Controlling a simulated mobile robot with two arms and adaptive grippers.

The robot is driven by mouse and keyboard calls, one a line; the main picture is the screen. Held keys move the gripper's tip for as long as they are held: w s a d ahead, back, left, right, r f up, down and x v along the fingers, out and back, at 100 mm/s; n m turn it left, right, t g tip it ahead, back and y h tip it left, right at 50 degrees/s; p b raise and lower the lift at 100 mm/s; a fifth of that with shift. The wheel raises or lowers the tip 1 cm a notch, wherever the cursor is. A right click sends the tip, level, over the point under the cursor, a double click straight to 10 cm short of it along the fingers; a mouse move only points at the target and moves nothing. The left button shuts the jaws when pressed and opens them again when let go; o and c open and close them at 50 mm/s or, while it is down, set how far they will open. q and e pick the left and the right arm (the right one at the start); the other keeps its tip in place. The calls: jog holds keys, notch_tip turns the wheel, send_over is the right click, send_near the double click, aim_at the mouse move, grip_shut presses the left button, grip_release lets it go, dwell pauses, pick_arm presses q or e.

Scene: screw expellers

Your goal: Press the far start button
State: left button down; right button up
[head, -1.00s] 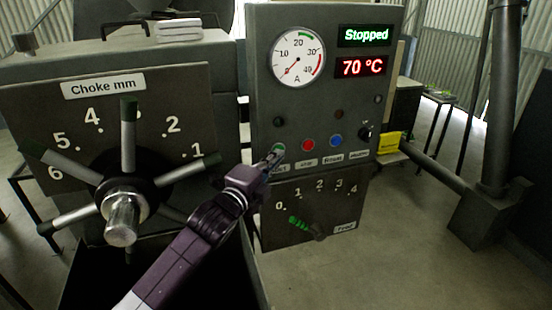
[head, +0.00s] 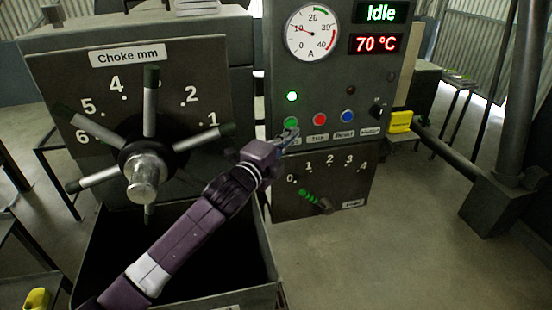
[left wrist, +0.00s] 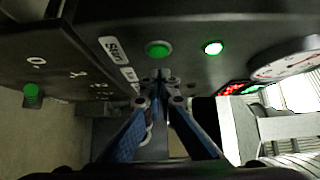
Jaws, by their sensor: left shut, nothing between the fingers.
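The green start button (head: 291,123) sits on the grey control panel (head: 335,100), left of a red button and a blue button. A lit green-white lamp (head: 292,97) is just above it. The display (head: 381,12) reads "Idle". My left gripper (head: 290,134) is shut and empty, its tips just below the green button in the head view. In the left wrist view the gripper (left wrist: 162,76) points at the panel, and the green button (left wrist: 158,49) shows whole beyond the fingertips, apart from them in the picture. My right gripper is not in view.
A choke handwheel (head: 146,175) with several spokes stands left of my left arm, above a dark open bin (head: 262,250). A feed lever (head: 312,198) is below the buttons. A yellow box (head: 401,121) is at the panel's right. Open floor lies to the right.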

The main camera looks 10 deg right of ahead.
pick_arm(q)
jog(key=b+v, duration=0.3)
jog(key=v, duration=0.7)
jog(key=shift+s+b, duration=0.2)
jog(key=shift+b, duration=0.1)
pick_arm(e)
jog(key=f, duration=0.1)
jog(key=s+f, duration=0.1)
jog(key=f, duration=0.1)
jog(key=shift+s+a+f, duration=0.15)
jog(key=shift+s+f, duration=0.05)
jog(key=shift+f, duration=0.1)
pick_arm(q)
jog(key=shift+d, duration=0.15)
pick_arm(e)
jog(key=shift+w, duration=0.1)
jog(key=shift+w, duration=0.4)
pick_arm(q)
jog(key=shift+f, duration=0.1)
